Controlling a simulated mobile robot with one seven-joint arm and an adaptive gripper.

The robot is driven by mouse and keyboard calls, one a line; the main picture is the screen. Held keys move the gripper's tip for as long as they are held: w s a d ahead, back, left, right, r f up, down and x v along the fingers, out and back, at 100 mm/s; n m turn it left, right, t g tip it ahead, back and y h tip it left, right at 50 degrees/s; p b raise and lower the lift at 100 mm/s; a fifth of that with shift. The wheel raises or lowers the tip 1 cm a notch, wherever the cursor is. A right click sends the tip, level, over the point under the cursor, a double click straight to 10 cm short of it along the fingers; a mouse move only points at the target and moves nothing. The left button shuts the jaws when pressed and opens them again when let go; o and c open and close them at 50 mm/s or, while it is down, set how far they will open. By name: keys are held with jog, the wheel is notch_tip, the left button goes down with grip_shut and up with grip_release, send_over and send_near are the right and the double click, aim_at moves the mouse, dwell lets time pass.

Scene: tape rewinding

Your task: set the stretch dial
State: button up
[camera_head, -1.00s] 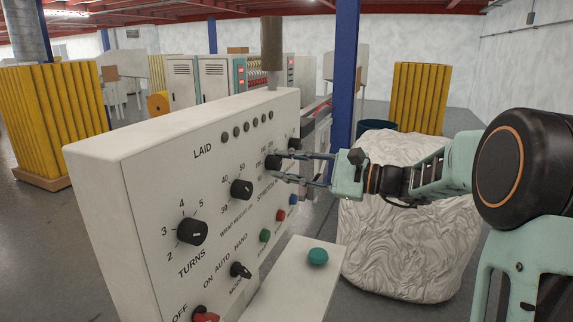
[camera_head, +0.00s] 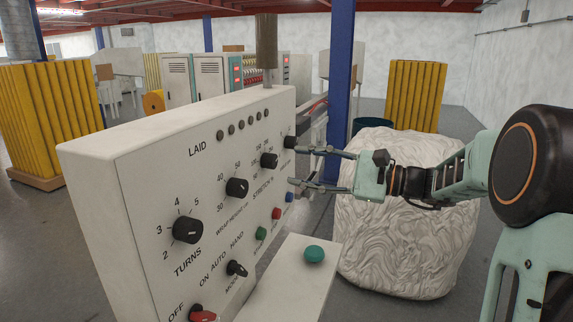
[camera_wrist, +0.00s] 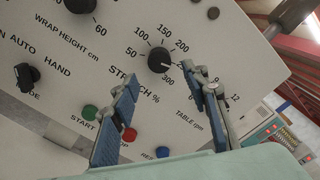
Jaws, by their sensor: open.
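The stretch dial (camera_head: 269,160) is a round black knob on the white control panel (camera_head: 140,190). It also shows in the wrist view (camera_wrist: 159,60), above the "STRETCH %" label. Its pale pointer mark faces the lower right, near the 300 end of the scale; the exact value is hard to read. My gripper (camera_head: 297,164) is open and empty, to the right of the dial and apart from it. In the wrist view its fingers (camera_wrist: 162,74) spread to either side below the dial, and the right finger covers part of the scale.
The wrap height knob (camera_head: 237,188) and turns knob (camera_head: 188,230) lie left of the dial. Green (camera_head: 261,233), red (camera_head: 276,213) and blue (camera_head: 289,197) buttons sit below it. A ledge with a teal button (camera_head: 314,254) juts out in front. A wrapped white bale (camera_head: 400,220) stands right.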

jog(key=v, duration=0.6)
jog(key=shift+s+d, duration=0.15)
jog(key=shift+d, duration=0.25)
